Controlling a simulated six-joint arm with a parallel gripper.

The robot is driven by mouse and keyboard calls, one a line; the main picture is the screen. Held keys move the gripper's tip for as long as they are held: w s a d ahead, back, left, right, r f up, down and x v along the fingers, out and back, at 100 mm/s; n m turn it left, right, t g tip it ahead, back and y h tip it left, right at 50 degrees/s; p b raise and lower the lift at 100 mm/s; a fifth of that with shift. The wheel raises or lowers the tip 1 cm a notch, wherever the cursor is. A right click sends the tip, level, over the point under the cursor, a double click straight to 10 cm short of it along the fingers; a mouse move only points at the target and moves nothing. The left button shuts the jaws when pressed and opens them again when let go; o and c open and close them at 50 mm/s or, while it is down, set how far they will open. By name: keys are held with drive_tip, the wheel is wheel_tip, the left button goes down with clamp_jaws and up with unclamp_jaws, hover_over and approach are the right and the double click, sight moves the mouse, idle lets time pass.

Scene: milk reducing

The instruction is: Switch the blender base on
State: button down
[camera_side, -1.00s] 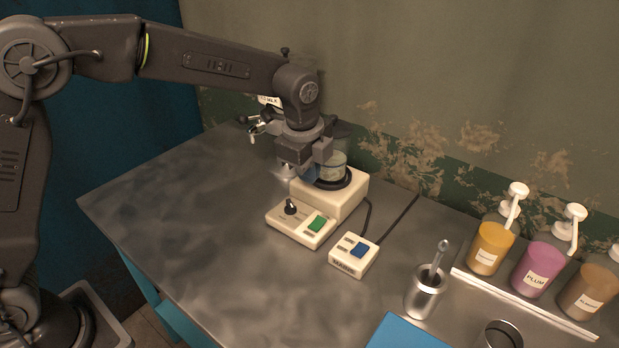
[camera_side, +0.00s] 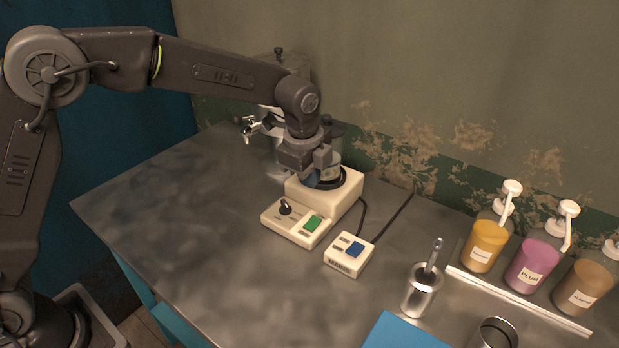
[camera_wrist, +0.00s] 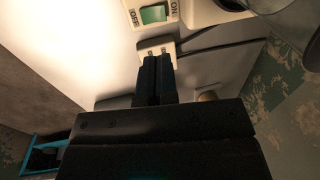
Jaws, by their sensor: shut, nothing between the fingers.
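The blender base (camera_side: 327,196) is a cream block with a lower front panel, carrying a black knob (camera_side: 286,207) and a green rocker switch (camera_side: 312,223). A clear jar (camera_side: 334,158) stands on its dark ring, partly hidden by my gripper. My gripper (camera_side: 314,182) is above the base, in front of the jar, up and back from the switch. In the wrist view, the gripper's dark fingers (camera_wrist: 157,62) are together and empty. The green switch (camera_wrist: 153,14) shows at the top, between OFF and ON labels, apart from the fingertips. Which side is pressed cannot be told.
A small cream box (camera_side: 348,256) with a blue switch sits right of the base, cables running behind. A metal cup (camera_side: 423,289) with a tool and several pump bottles (camera_side: 533,262) stand right. A metal tap (camera_side: 254,128) is behind left. The table's left is clear.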

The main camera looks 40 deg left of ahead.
sight(311, 224)
drive_tip(key=f, duration=0.3)
drive_tip(key=w+f, duration=0.1)
drive_tip(key=f, duration=0.7)
drive_tip(key=shift+w, duration=0.4)
drive_tip(key=shift+f, duration=0.1)
drive_tip(key=shift+w+f, duration=0.1)
drive_tip(key=shift+f, duration=0.2)
drive_tip(key=shift+s, duration=0.2)
drive_tip(key=shift+s, duration=0.7)
drive_tip(key=shift+r, duration=0.1)
